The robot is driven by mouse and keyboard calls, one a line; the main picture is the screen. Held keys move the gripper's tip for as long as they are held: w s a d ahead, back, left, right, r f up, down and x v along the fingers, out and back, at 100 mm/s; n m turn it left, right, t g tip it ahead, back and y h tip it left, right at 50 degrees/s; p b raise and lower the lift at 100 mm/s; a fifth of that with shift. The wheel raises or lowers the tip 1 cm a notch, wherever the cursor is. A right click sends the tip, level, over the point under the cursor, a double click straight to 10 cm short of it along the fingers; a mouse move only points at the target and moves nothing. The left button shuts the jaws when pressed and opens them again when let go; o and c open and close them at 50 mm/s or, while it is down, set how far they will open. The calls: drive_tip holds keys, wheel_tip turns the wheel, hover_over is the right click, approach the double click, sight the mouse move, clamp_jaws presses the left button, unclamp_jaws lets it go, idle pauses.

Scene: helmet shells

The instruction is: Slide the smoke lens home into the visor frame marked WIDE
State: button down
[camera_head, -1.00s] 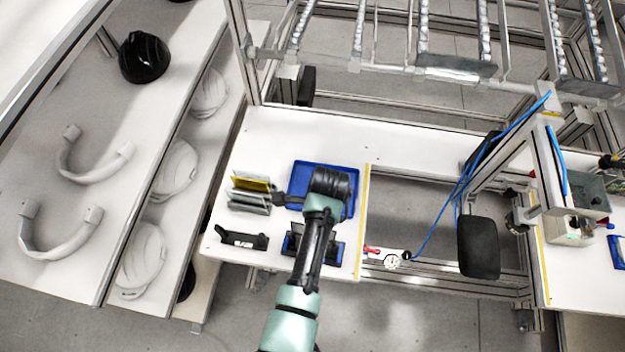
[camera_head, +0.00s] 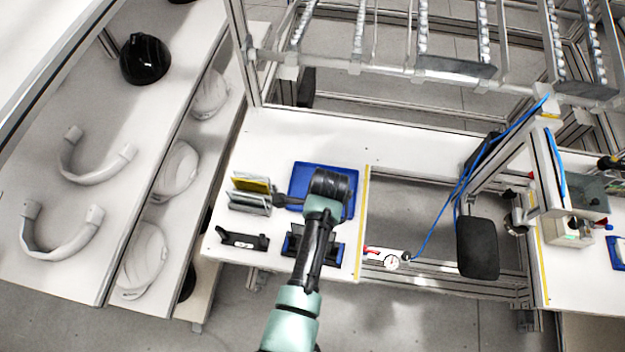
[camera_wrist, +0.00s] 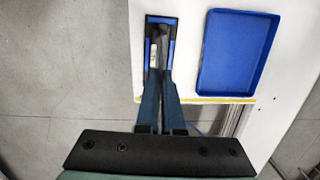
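A black holder with blue inner parts (camera_head: 334,262) lies near the table's front edge, partly behind my arm. In the wrist view the black and blue holder (camera_wrist: 172,20) bears a small pale label that I cannot read. A long black frame (camera_head: 243,241) with a white label lies left of it, its text too small to read. Upright panels, one yellow (camera_head: 252,184) and others grey (camera_head: 250,208), stand behind that. I cannot single out the smoke lens. My gripper's fingers (camera_wrist: 160,38) overlap the holder in the wrist view, tips close together; whether they grip anything is unclear.
A blue tray (camera_head: 300,180) lies behind the holder; it also shows in the wrist view (camera_wrist: 238,88). Helmet shells (camera_head: 176,170) sit on shelves at left. A yellow strip (camera_head: 363,210) marks the table's right edge, with an open gap beyond it. The table's back is clear.

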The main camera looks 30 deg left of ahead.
drive_tip(key=shift+f+b, duration=3.25)
drive_tip(key=shift+f, duration=0.8)
drive_tip(key=c, duration=1)
unclamp_jaws()
drive_tip(key=shift+r, duration=0.1)
drive_tip(key=r, duration=0.4)
drive_tip(key=d+r, duration=0.1)
drive_tip(key=r, duration=0.3)
drive_tip(key=r+b, duration=0.1)
drive_tip(key=r, duration=0.3)
drive_tip(key=shift+w+d+r, duration=0.15)
drive_tip(key=shift+d+r, duration=0.1)
drive_tip(key=shift+r, duration=0.1)
